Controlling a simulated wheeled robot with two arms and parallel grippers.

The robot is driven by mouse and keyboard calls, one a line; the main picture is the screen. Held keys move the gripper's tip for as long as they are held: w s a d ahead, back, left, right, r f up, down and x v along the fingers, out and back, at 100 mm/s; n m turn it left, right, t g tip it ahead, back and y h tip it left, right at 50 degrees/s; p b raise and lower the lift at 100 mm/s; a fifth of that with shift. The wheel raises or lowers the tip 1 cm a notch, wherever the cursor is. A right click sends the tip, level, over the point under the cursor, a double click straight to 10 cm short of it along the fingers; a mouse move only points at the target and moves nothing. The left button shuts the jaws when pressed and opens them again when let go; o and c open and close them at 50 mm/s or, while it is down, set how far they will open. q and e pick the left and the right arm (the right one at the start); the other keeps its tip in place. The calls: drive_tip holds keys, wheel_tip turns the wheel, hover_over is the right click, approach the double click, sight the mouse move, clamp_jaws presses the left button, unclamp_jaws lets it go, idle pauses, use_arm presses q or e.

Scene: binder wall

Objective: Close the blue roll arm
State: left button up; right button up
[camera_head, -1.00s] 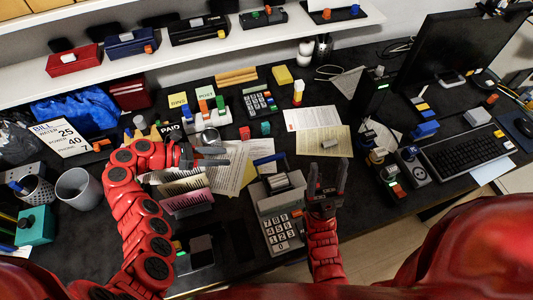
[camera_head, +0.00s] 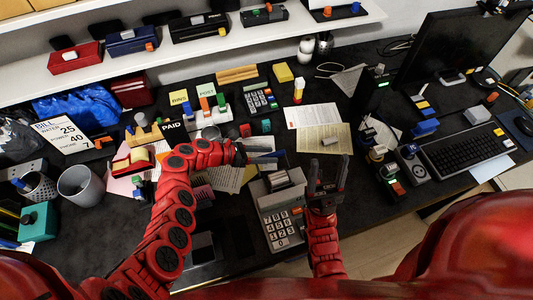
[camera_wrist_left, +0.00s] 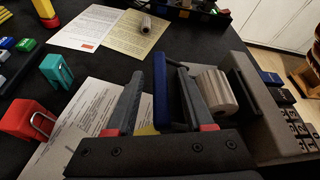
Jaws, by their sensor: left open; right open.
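The adding machine (camera_head: 284,215) stands on the dark desk, its keypad toward me and a white paper roll (camera_wrist_left: 215,90) at its back. The blue roll arm (camera_wrist_left: 160,88) sticks up beside the roll, raised away from it. My left gripper (camera_wrist_left: 160,100) is open, with one finger on each side of the blue arm; contact is not clear. In the head view the left gripper (camera_head: 262,154) is at the back of the machine and partly covers the arm (camera_head: 274,154). My right gripper (camera_head: 327,172) is open and empty, just right of the machine.
Papers lie behind the machine, with a small grey roll (camera_head: 330,142) on one. A red block (camera_wrist_left: 30,120) and a teal block (camera_wrist_left: 57,70) are near the left gripper. Stamps (camera_head: 395,175) and a keyboard (camera_head: 462,152) are at the right.

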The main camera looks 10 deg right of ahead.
use_arm(q)
clamp_jaws()
drive_tip(key=shift+r, duration=0.1)
idle(0.3)
